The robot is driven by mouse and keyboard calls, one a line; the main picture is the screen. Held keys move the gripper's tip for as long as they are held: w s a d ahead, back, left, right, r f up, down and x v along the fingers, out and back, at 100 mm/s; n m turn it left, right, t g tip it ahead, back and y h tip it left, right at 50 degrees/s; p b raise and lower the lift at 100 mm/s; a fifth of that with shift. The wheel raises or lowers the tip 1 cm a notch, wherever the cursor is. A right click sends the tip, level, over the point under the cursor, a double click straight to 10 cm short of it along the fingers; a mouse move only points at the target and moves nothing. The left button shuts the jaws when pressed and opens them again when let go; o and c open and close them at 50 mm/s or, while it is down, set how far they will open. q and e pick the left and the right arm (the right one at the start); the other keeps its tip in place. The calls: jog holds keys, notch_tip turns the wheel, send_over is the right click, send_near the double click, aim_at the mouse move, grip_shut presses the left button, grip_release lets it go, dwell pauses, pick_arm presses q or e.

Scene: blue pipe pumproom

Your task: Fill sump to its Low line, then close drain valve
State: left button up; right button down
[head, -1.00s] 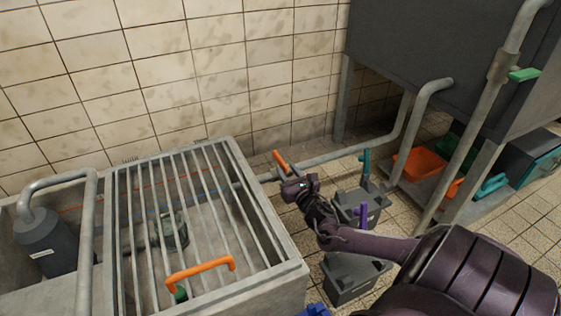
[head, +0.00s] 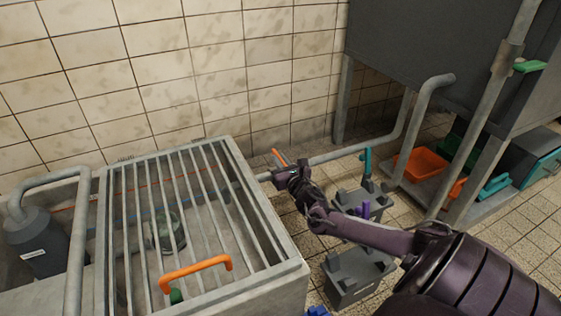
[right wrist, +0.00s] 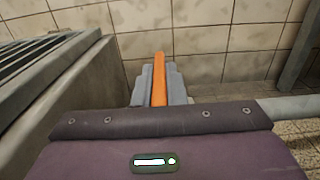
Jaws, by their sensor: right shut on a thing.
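The sump (head: 283,276) is a grey concrete basin under a metal grate at the left of the head view. An orange line (head: 145,190) shows low on its inner back wall; I cannot tell the water level. A valve's orange lever (head: 278,157) stands on the pipe at the sump's right side. It also shows upright in the right wrist view (right wrist: 159,78). My right gripper (head: 280,176) is shut on this lever, its grey fingers on either side of it in the right wrist view (right wrist: 159,97). My left gripper is out of view.
An orange handle (head: 195,270) is on the grate's front. A grey pump (head: 37,243) stands at left. Grey boxes with teal (head: 366,165) and purple (head: 364,207) handles stand right of the sump. A dark tank (head: 425,60) on legs fills the back right.

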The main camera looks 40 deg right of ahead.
jog(key=shift+y, duration=0.3)
jog(key=shift+d+r+n+y, duration=0.1)
jog(key=shift+d+n+y, duration=0.05)
jog(key=shift+n+y, duration=0.45)
jog(key=shift+n+t+y, duration=0.4)
jog(key=shift+n+y, duration=0.3)
jog(key=shift+y, duration=0.4)
jog(key=shift+n+y, duration=0.3)
jog(key=shift+y, duration=0.2)
jog(key=c, duration=1.5)
grip_release()
